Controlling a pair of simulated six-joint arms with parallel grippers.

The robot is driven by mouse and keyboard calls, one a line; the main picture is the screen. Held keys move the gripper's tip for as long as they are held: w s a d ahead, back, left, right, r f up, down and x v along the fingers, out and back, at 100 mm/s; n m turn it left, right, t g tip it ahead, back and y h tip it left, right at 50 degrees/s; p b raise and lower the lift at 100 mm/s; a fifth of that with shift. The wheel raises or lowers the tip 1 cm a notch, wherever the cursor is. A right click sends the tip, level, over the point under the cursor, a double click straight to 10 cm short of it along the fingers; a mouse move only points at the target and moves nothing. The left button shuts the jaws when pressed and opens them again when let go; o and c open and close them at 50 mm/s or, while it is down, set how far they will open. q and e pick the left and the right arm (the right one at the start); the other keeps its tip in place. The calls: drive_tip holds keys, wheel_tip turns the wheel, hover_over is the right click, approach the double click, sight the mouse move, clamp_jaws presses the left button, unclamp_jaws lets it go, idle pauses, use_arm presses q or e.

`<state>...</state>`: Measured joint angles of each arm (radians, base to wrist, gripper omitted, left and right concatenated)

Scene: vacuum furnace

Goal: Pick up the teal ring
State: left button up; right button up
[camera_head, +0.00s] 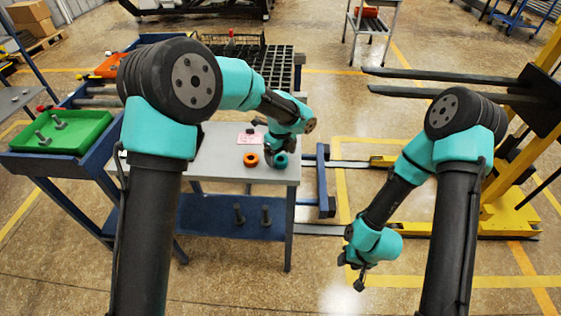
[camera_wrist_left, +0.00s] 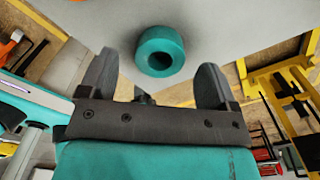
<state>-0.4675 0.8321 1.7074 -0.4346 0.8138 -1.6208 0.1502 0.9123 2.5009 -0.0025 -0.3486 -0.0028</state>
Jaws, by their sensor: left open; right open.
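The teal ring (camera_head: 281,160) lies on the grey table top near its front right corner. It also shows in the left wrist view (camera_wrist_left: 160,40), with its hole visible, ahead of and between my two open fingers. My left gripper (camera_head: 268,151) is open just above and beside the ring in the head view. My right gripper (camera_head: 357,279) is open and empty, low in front of the yellow floor lines, away from the table.
An orange ring (camera_head: 251,160) lies left of the teal one on the table (camera_head: 222,171). A green tray (camera_head: 80,141) with bolts stands at the left. Two bolts (camera_head: 266,215) stand on the blue lower shelf. A yellow forklift (camera_head: 510,210) stands at the right.

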use_arm(q)
wheel_tip(320, 180, down, 2)
drive_tip(key=shift+f, duration=0.1)
idle(0.4)
drive_tip(key=c, duration=1.2)
